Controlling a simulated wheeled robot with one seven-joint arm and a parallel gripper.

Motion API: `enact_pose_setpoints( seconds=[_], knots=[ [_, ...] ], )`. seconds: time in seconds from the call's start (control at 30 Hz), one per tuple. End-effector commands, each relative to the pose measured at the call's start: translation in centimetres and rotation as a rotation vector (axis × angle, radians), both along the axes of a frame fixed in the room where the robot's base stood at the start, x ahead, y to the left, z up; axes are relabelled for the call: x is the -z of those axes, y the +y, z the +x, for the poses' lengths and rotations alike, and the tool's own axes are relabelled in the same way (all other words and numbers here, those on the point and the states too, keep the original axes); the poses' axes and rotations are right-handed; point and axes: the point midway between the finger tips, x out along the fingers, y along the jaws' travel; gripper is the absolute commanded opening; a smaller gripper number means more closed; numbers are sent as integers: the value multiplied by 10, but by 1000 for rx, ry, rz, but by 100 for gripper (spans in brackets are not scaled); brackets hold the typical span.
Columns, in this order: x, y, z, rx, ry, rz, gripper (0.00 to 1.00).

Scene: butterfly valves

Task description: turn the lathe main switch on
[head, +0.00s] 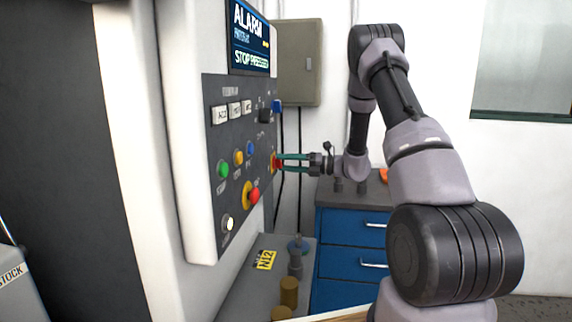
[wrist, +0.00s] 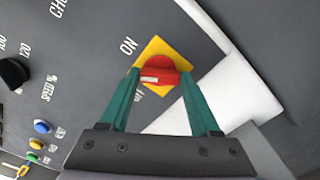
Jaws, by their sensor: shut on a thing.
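The lathe main switch is a red rotary knob (wrist: 160,71) on a yellow square plate (wrist: 153,46) on the dark control panel. In the wrist view its white mark lies on the left part of the knob, between the "ON" label and a lower label partly hidden by a finger. My gripper (wrist: 159,78) has its two green fingers on either side of the knob, closed on it. In the head view my gripper (head: 282,162) reaches the panel's right edge from the right, and the red knob (head: 276,162) shows at its fingertips.
The panel (head: 214,145) carries several coloured buttons and a red emergency stop (head: 253,195) on yellow, below left of the gripper. An alarm screen (head: 250,38) reads "STOP PRESSED". A grey wall box (head: 300,62) and a blue drawer cabinet (head: 345,227) stand behind.

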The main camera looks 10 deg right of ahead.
Motion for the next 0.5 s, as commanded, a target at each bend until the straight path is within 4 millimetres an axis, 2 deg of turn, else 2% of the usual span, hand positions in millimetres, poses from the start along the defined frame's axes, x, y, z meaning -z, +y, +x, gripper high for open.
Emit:
enact_pose_setpoints(
  seconds=[0.5],
  knots=[
    [1,0,0,0,405,165,8]
  ],
)
